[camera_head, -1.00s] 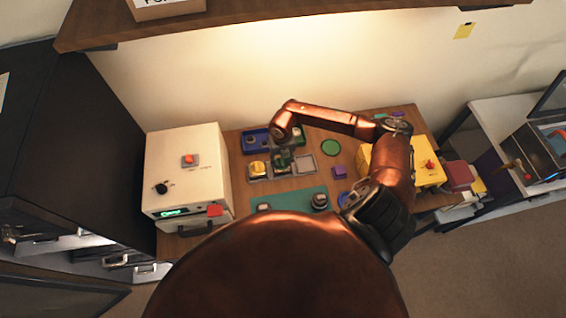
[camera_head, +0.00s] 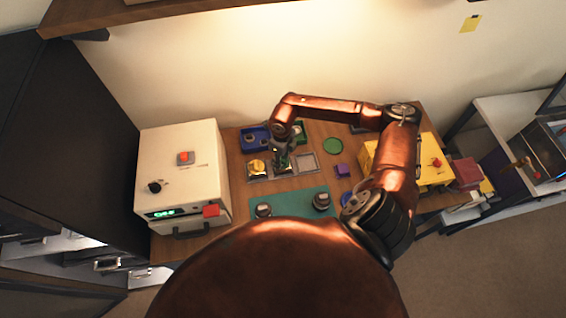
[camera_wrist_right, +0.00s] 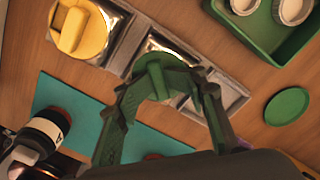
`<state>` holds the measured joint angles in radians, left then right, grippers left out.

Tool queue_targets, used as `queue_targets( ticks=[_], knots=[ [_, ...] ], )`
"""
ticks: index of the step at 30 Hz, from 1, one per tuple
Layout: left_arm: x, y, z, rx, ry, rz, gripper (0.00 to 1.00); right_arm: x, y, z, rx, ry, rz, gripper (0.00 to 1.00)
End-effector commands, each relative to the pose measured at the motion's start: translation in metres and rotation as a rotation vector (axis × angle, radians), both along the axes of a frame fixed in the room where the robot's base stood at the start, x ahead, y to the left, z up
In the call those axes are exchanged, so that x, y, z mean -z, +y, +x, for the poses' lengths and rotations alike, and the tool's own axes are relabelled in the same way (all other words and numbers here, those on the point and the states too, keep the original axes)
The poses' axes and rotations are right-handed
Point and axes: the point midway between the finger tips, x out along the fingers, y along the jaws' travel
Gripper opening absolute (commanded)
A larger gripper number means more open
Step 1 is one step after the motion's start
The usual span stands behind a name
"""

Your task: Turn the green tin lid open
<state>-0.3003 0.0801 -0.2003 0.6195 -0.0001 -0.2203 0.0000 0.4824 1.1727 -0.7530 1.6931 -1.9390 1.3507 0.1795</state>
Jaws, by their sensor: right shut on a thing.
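The green tin lid (camera_wrist_right: 155,77) sits on the middle square of a grey tray (camera_wrist_right: 119,60). My right gripper (camera_wrist_right: 160,82) is above it, with its fingers closed around the lid's raised grip. The fingers and wrist partly hide the lid. In the head view, my right gripper (camera_head: 283,160) reaches down to the tray from above. I cannot tell how far the lid is turned. My left gripper is in neither view.
A yellow lid (camera_wrist_right: 80,28) sits left of the green one. A green tray (camera_wrist_right: 262,38) with small round parts and a flat green disc (camera_wrist_right: 288,106) lie nearby. A teal mat (camera_head: 285,203) is in front. A white box (camera_head: 183,168) stands left, a yellow box (camera_head: 428,175) right.

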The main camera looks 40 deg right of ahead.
Motion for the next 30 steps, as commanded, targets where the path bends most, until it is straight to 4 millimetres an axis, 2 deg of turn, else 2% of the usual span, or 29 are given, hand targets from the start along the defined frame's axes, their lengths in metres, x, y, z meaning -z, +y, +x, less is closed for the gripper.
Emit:
queue_targets(
  ticks=[1,6,16,19,30],
  knots=[
    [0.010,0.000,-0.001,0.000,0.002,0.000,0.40,0.008,0.001,-0.002,-0.061,0.004,0.002,0.21],
    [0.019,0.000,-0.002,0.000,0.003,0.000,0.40,0.006,0.002,-0.003,-0.224,0.006,0.003,0.22],
    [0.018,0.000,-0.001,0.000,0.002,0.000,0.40,0.004,0.003,-0.003,-0.256,0.006,0.005,0.22],
    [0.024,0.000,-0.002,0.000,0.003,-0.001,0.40,0.005,0.002,-0.003,-0.305,0.006,0.004,0.21],
    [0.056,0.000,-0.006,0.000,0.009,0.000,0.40,0.007,0.002,-0.004,-0.745,0.009,0.005,0.22]
  ],
)
